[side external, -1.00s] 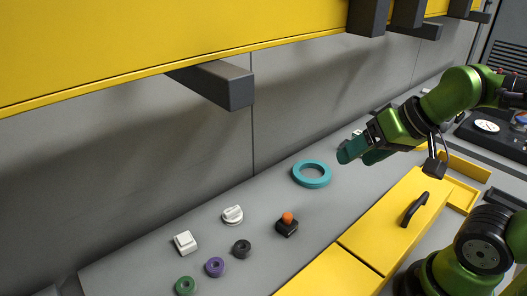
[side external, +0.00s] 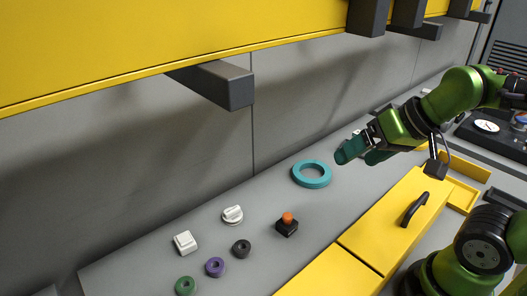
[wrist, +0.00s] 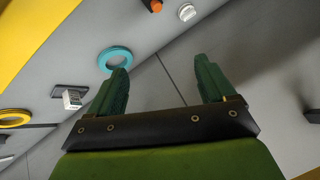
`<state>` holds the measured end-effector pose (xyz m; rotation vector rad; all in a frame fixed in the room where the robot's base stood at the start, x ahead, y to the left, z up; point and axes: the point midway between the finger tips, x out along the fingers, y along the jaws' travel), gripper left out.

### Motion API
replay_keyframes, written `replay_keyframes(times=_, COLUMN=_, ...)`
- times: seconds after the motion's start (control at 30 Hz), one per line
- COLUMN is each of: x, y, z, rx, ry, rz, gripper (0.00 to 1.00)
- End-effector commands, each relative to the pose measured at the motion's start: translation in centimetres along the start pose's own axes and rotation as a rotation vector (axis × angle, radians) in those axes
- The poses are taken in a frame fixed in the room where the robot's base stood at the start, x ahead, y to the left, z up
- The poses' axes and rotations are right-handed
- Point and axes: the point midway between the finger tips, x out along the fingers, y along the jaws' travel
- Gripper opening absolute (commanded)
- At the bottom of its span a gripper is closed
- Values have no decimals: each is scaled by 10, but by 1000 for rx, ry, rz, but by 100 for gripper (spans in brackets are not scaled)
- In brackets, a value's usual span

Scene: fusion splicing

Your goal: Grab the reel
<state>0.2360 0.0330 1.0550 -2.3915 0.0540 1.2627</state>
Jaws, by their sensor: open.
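A teal ring-shaped reel (side external: 312,183) lies flat on the grey bench top, left of my gripper (side external: 358,155) in the side view. My gripper is open and empty, held above the bench with its dark green fingers apart from the reel. In the wrist view the reel (wrist: 102,64) shows beyond the left fingertip, outside the gap between the fingers of my gripper (wrist: 162,68). Its lower edge is close to that fingertip in the picture.
An orange-topped black block (side external: 287,226), a white knob (side external: 232,214), a white box (side external: 185,242) and small green (side external: 179,286), purple (side external: 208,268) and black rings lie to the left. A yellow cabinet (side external: 390,230) with a black handle stands in front. A yellow ring (wrist: 14,125) shows in the wrist view.

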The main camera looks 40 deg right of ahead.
Motion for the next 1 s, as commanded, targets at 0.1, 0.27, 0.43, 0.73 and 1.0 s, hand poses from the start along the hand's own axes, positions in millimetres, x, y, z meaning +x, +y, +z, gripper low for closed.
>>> replay_keyframes(times=0.1, x=0, y=0, z=0, rx=0, ry=0, rz=0, gripper=87)
replay_keyframes(times=0.27, x=0, y=0, z=0, rx=0, ry=-1, rz=0, gripper=87)
replay_keyframes(times=0.43, x=10, y=-8, z=-5, rx=-14, ry=-58, rz=5, gripper=87)
replay_keyframes(times=0.73, x=79, y=-46, z=-16, rx=-103, ry=-335, rz=61, gripper=87)
replay_keyframes(times=1.0, x=164, y=-76, z=3, rx=-207, ry=-562, rz=156, gripper=87)
